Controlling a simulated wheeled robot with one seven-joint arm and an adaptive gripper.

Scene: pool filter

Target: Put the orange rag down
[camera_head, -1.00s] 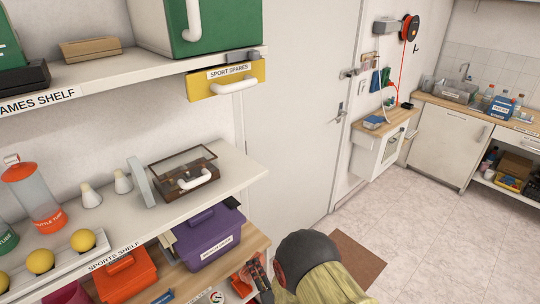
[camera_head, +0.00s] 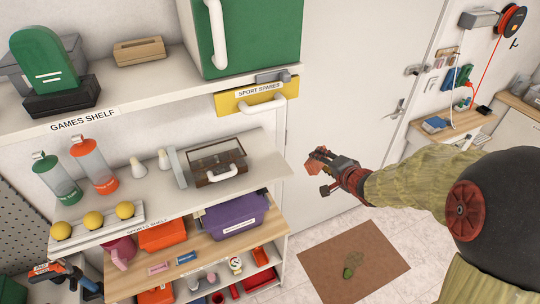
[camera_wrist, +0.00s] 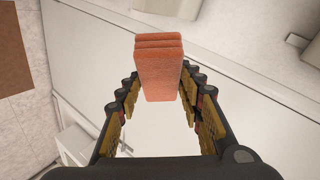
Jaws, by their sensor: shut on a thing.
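The orange rag (camera_wrist: 160,70) is a folded, layered block seen between my gripper's fingertips in the wrist view. In the head view the rag (camera_head: 319,158) shows small and orange at the tip of my gripper (camera_head: 328,173). My gripper is shut on the rag and holds it in the air, right of the shelves and in front of the white door. Nothing is seen touching the rag from below.
The sports shelf (camera_head: 265,168) holds a brown case (camera_head: 216,163), bottles and yellow balls. A brown mat (camera_head: 385,255) with a green item lies on the floor.

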